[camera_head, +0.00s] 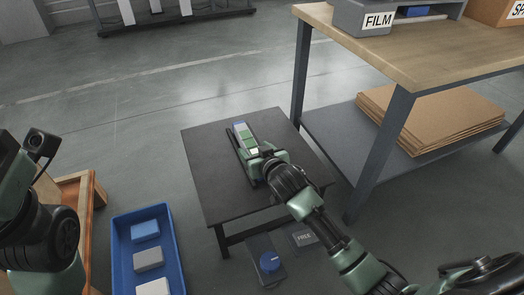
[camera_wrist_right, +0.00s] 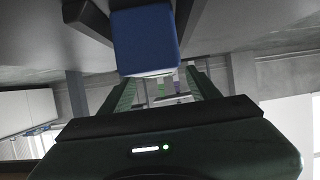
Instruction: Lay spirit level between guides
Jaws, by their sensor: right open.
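The spirit level (camera_head: 241,127), a slim bar with a blue end and pale green and white parts, lies on the low dark table (camera_head: 210,165). Dark guide strips (camera_head: 236,147) run along it, and it appears to lie between them; my gripper hides its near end. My right gripper (camera_head: 250,146) is low over that near end. In the right wrist view, the level's blue end (camera_wrist_right: 145,40) shows large in front of my right gripper (camera_wrist_right: 163,85), whose two fingers stand apart. I cannot tell whether they touch the level. My left arm shows at the left edge, without its fingers.
A blue tray (camera_head: 120,255) with several blocks and a wooden stand (camera_head: 90,190) are at lower left.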

